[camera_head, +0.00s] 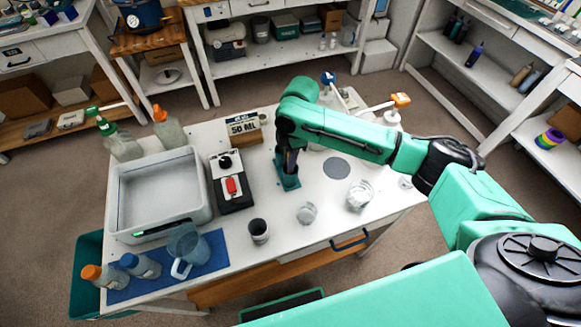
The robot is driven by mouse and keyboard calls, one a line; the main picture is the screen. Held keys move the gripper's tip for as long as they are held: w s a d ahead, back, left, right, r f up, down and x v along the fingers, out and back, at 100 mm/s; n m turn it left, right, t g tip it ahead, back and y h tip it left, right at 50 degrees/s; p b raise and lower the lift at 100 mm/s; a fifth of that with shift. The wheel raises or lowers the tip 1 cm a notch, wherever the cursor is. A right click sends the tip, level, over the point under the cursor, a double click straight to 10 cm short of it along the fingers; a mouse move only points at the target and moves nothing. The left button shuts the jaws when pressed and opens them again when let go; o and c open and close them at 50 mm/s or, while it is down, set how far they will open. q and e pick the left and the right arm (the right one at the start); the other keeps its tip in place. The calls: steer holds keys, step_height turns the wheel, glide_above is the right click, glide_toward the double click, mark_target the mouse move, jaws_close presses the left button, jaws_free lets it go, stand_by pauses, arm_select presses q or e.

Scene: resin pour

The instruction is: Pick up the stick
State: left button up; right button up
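My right arm reaches in from the right. Its dark gripper (289,161) points down at a small teal holder (288,184) on the white table (335,205). The fingertips are at or just above the holder's top. They are small and dark, so I cannot tell whether they are open or shut. I cannot make out a stick; one may be hidden by the gripper or inside the holder. My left gripper is not in view.
Left of the holder are a black device with a red part (231,186) and a grey tub (117,195). A dark cup (258,231) and clear cups (307,213) stand in front.

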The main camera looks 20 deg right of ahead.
jaws_close()
steer(key=shift+r, duration=0.1)
